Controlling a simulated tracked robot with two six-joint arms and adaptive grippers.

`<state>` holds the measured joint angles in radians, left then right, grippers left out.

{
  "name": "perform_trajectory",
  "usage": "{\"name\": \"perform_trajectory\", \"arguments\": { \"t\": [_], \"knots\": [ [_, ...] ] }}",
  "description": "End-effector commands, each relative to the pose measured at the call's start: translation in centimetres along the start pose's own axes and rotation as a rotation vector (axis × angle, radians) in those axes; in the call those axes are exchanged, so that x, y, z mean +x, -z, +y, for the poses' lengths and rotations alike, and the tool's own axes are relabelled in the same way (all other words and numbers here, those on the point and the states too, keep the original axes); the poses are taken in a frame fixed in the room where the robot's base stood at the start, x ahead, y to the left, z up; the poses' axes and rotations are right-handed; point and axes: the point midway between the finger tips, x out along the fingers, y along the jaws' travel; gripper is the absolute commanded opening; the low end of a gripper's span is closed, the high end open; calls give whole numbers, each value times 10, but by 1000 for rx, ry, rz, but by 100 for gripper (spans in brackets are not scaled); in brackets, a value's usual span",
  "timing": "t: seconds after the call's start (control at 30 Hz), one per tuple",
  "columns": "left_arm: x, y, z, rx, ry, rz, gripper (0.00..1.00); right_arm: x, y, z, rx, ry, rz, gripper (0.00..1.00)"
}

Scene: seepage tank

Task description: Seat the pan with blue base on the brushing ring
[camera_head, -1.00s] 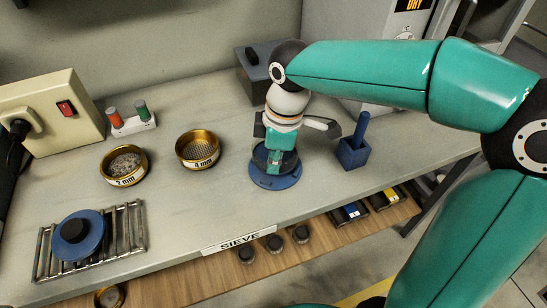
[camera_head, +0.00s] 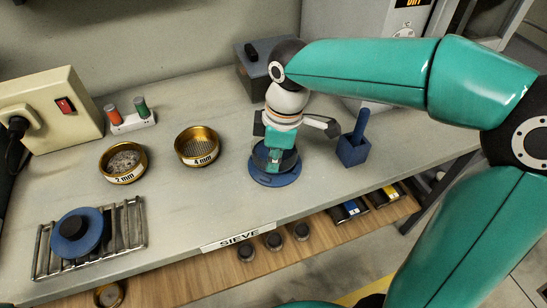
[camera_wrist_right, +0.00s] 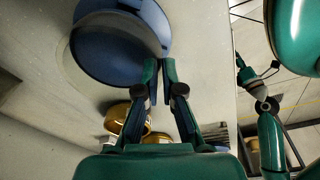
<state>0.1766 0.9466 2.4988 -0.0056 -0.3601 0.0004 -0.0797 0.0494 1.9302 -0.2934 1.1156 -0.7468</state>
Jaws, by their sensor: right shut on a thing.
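My right gripper (camera_head: 273,160) points down over the front middle of the bench, its fingers shut on the rim of a dark round pan. In the right wrist view the pan (camera_wrist_right: 115,45) is a wide blue-grey dish, and my fingers (camera_wrist_right: 160,80) meet its near edge. In the head view a blue ring-shaped base (camera_head: 274,180) shows around and below the pan, on the bench. My gripper hides part of the pan, and I cannot tell whether it rests fully on the ring. My left arm's end (camera_wrist_right: 245,75) seems to show small in the wrist view, too small to read.
Brass sieves marked 2 mm (camera_head: 123,162) and 4 mm (camera_head: 197,146) stand left. A blue holder with a handle (camera_head: 354,148) stands close right. A grey box (camera_head: 252,72) is behind.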

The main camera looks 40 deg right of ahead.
Motion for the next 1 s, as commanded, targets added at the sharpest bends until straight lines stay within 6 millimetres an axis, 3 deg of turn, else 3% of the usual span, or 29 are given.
{"name": "perform_trajectory", "arguments": {
  "t": [1.0],
  "knots": [
    [9,0,-3,0,0,0,40,13,-2,0,0,-1,1,0]
  ]
}}
